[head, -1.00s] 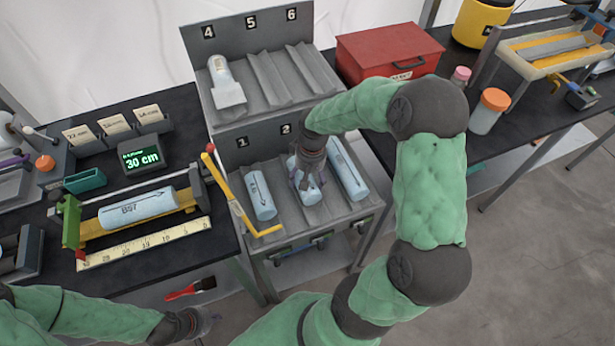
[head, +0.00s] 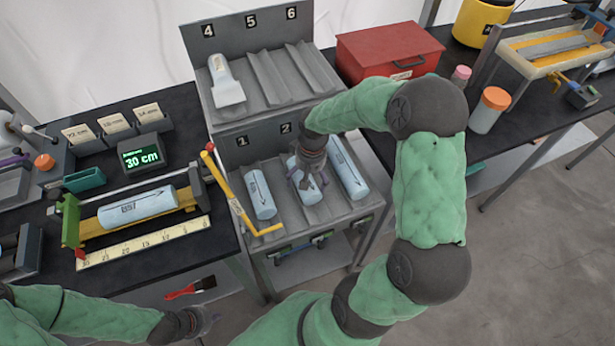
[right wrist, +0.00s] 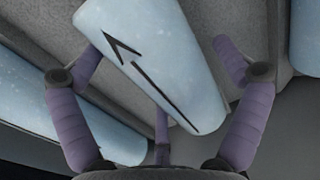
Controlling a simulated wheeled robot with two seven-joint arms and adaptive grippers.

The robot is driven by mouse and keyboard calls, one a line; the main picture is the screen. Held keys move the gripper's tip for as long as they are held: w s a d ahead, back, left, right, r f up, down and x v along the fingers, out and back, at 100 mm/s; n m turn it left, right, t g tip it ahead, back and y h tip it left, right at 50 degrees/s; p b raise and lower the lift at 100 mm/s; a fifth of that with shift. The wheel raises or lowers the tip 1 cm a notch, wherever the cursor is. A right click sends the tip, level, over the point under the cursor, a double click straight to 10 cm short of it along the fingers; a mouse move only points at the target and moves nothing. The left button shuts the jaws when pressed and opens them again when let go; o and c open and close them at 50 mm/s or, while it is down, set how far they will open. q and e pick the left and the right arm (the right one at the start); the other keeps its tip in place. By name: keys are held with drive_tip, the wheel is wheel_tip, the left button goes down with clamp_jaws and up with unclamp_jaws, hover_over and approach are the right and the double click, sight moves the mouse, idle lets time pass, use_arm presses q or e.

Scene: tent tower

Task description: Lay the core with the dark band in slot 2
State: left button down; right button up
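A grey rack holds pale blue cores in its lower tier. One core lies in the slot under label 1 (head: 260,194). Another core (head: 309,193) lies in slot 2 (head: 286,128), partly hidden by my right gripper (head: 308,180). In the right wrist view this core (right wrist: 150,60) shows a black arrow and lies between spread purple fingers, with a gap at the right finger. A third core (head: 347,168) lies in the slot to the right. I make out no clear dark band on any core. My left gripper (head: 205,320) is low at the left, its fingers too small to judge.
A core (head: 137,207) rests on a yellow measuring cradle beside a ruler (head: 145,243); the display (head: 141,158) reads 30 cm. A yellow bar (head: 238,200) stands at the rack's left edge. A red box (head: 388,50) stands right.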

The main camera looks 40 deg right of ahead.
idle(0.3)
wheel_tip(320, 180, up, 12)
drive_tip(key=shift+s+d, duration=0.15)
drive_tip(key=shift+d, duration=0.3)
idle(0.6)
